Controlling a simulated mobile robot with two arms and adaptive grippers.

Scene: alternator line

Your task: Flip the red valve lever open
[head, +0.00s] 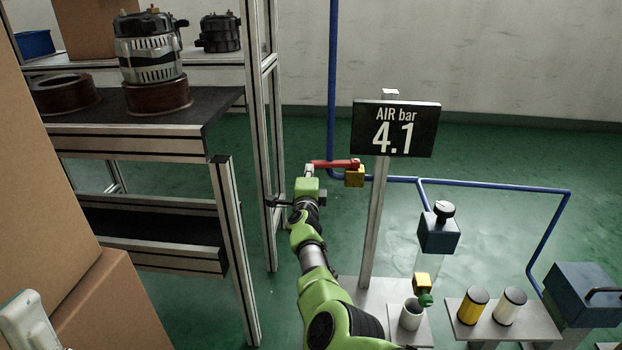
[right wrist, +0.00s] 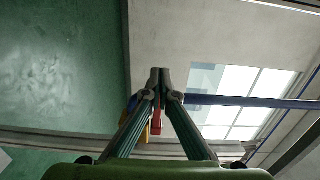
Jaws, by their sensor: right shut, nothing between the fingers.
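The red valve lever (head: 334,163) lies roughly level in the head view, reaching left from its pivot on the yellow valve body (head: 355,178). The valve sits on the blue air pipe (head: 400,180). My right gripper (head: 309,169) is at the left end of the lever, its fingers mostly hidden by my own wrist. In the right wrist view its fingers (right wrist: 160,73) meet at the tips with nothing between them. Part of the red lever (right wrist: 157,119) shows behind the fingers there; whether they touch cannot be told. My left gripper is not in view.
A display (head: 395,128) reading "AIR bar 4.1" stands on a post right of the valve. A rack (head: 225,180) with alternators stands left, cardboard boxes (head: 110,310) at lower left. A plate with yellow and white cylinders (head: 510,306) is at lower right.

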